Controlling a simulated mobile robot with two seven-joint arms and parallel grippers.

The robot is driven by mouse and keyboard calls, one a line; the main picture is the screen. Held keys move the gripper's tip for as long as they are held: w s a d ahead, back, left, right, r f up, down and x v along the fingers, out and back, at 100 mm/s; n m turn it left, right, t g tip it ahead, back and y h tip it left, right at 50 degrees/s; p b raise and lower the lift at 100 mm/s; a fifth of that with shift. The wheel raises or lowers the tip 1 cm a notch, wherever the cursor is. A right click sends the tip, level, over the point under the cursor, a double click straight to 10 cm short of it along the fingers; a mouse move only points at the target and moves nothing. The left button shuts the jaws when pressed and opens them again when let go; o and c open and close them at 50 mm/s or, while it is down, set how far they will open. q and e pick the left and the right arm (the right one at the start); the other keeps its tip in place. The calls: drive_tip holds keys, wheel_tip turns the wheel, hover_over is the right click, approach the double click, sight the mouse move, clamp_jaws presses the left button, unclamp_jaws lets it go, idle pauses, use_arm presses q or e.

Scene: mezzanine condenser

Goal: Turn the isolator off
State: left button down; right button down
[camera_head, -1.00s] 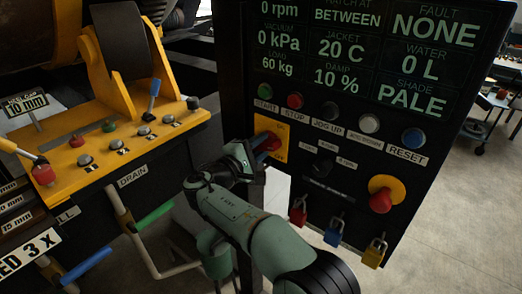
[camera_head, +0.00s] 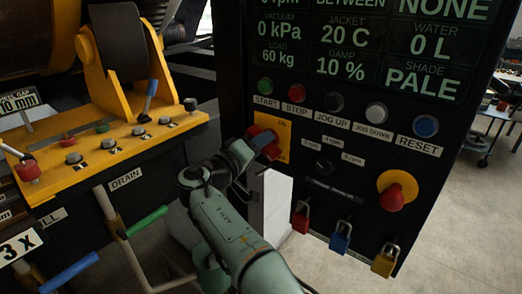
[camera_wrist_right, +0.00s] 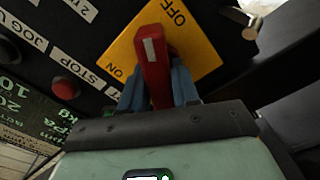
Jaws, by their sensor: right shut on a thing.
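The isolator is a red handle (camera_wrist_right: 153,65) on a yellow plate (camera_wrist_right: 190,38) marked OFF and ON. In the right wrist view the handle stands nearly upright in the picture, with OFF to its upper right and ON to its lower left. In the head view the red handle (camera_head: 268,145) and yellow plate (camera_head: 284,137) sit at the control panel's left edge. My right gripper (camera_head: 256,148) is shut on the handle, its blue fingers (camera_wrist_right: 158,88) on either side of it. It hides part of the handle in the head view. My left gripper is not in view.
Above the isolator are START (camera_head: 265,86) and STOP (camera_head: 297,92) buttons. A black selector knob (camera_head: 323,166) is to its right. An emergency stop (camera_head: 394,192) and red, blue and yellow padlocks (camera_head: 340,237) are lower right. A yellow valve bench (camera_head: 110,140) is left.

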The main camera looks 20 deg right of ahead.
drive_tip(key=shift+m+b, duration=0.55)
drive_tip(key=shift+m, duration=0.65)
drive_tip(key=shift+r, duration=0.1)
drive_tip(key=c, duration=0.9)
unclamp_jaws()
drive_tip(key=shift+a, duration=0.1)
drive_tip(key=shift+s+a, duration=0.25)
drive_tip(key=shift+a, duration=0.1)
drive_tip(key=b+v, duration=0.2)
drive_tip(key=v, duration=1)
drive_tip(key=shift+s+a+b, duration=0.1)
drive_tip(key=shift+s+b, duration=0.1)
drive_tip(key=shift+b, duration=0.15)
